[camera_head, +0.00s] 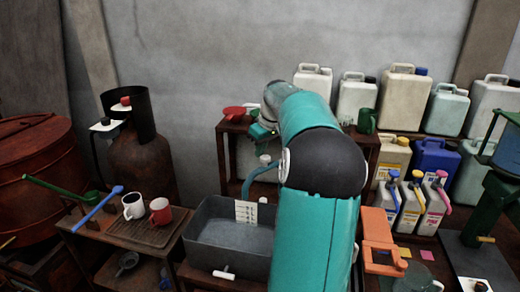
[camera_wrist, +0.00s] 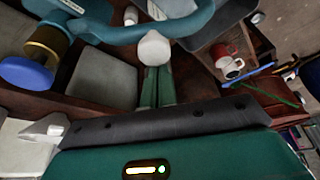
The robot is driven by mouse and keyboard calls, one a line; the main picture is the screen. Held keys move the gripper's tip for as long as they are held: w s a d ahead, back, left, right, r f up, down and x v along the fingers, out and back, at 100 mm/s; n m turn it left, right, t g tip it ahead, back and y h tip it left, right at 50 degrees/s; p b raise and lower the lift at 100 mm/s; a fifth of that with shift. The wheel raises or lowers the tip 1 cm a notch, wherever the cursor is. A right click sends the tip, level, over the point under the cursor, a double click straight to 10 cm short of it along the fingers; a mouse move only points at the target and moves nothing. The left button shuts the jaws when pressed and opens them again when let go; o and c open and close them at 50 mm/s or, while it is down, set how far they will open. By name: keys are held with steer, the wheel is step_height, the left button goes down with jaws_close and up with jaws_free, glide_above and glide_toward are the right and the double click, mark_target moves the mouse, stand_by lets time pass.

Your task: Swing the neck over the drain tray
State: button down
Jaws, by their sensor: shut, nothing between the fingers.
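A teal curved neck (camera_head: 262,174) with a white knob (camera_head: 265,160) on it stands at the right end of a grey basin (camera_head: 190,235). In the wrist view the neck (camera_wrist: 115,34) crosses the top, with the white knob (camera_wrist: 153,48) in the middle. My gripper (camera_wrist: 157,68) has its green fingers shut together, tips close by the knob; I cannot tell whether they touch. In the head view my arm hides part of the neck.
A slatted brown tray (camera_head: 120,235) bears a white mug (camera_head: 133,207) and a red mug (camera_head: 160,211). A blue ladle (camera_head: 100,205) lies beside them. A brown gas cylinder (camera_head: 145,160) stands behind. Several jugs fill the right side. A blue-capped brass fitting (camera_wrist: 28,72) is at the left.

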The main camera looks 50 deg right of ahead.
steer(key=shift+s+a+n, duration=0.25)
steer(key=shift+s+n, duration=0.45)
steer(key=shift+s, duration=0.15)
steer(key=s+d+n+y, duration=0.1)
steer(key=s+d+n, duration=0.1)
steer(key=s, duration=0.3)
steer(key=s+d+n+g+y, duration=0.1)
steer(key=s+d+n, duration=0.1)
steer(key=s+n, duration=0.3)
steer(key=s+d+n+y, duration=0.1)
steer(key=s+d+n, duration=0.1)
steer(key=s, duration=0.5)
steer(key=shift+s+n, duration=0.15)
steer(key=shift+n, duration=0.55)
steer(key=shift+s+d, duration=0.15)
steer(key=shift+s, duration=0.05)
